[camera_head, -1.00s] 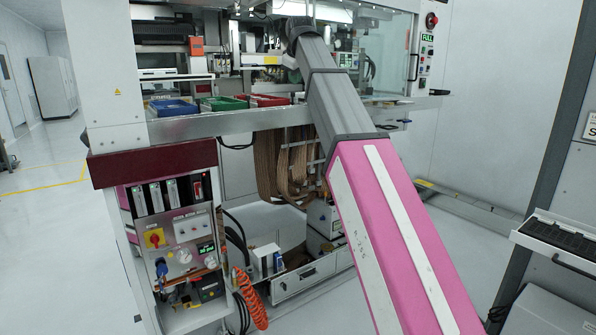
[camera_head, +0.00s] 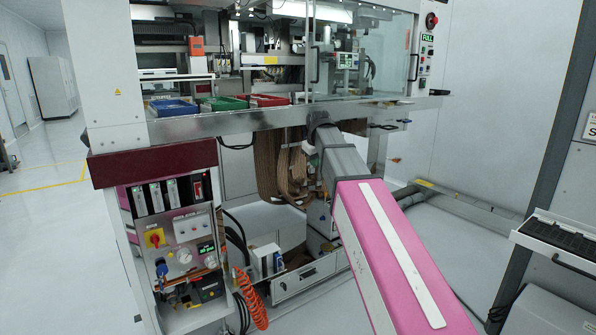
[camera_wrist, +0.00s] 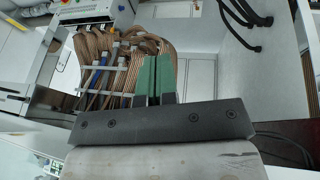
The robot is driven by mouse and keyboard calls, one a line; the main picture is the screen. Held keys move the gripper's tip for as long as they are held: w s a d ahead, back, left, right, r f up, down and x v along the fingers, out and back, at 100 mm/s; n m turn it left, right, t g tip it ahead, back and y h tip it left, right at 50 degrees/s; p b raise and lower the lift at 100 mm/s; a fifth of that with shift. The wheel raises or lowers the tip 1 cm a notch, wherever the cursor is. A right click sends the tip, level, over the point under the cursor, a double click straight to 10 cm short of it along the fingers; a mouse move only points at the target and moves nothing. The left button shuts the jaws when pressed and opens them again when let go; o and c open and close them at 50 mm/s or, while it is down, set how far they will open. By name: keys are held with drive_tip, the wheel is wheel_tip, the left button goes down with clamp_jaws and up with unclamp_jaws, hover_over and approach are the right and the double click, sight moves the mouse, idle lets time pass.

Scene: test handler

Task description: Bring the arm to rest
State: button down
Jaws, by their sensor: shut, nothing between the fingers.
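My gripper (camera_wrist: 156,72) shows in the wrist view as two green fingers side by side, shut with nothing between them. Beyond the fingers in that view are bundled brown cables (camera_wrist: 112,62) of the test handler. In the head view my pink and grey arm reaches up from the lower right to just below the front edge of the handler's deck (camera_head: 235,122). My gripper cannot be made out in the head view.
Blue (camera_head: 172,107), green (camera_head: 222,103) and red (camera_head: 264,99) trays lie on the deck. Brown cables (camera_head: 275,170) hang beneath it, left of my arm. A control panel (camera_head: 178,240) stands lower left. A black keyboard tray (camera_head: 560,236) juts in at right.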

drive_tip(key=s+d+f+m+g, duration=0.1)
drive_tip(key=s+d+f, duration=0.2)
drive_tip(key=f, duration=0.5)
drive_tip(key=s+d+f+m+g, duration=0.15)
drive_tip(key=s+f, duration=0.25)
drive_tip(key=f, duration=0.4)
drive_tip(key=s+d+f+m, duration=0.1)
drive_tip(key=s+d+f, duration=0.2)
drive_tip(key=f, duration=0.5)
drive_tip(key=s+d+f+m+g, duration=0.1)
drive_tip(key=s+d+f, duration=0.1)
drive_tip(key=s+f, duration=0.5)
drive_tip(key=s+d+f+m+g, duration=0.1)
drive_tip(key=s+d+f+m, duration=0.1)
drive_tip(key=s+f, duration=0.6)
drive_tip(key=shift+s+d+f, duration=0.2)
drive_tip(key=shift+d+f, duration=0.05)
drive_tip(key=shift+d, duration=0.4)
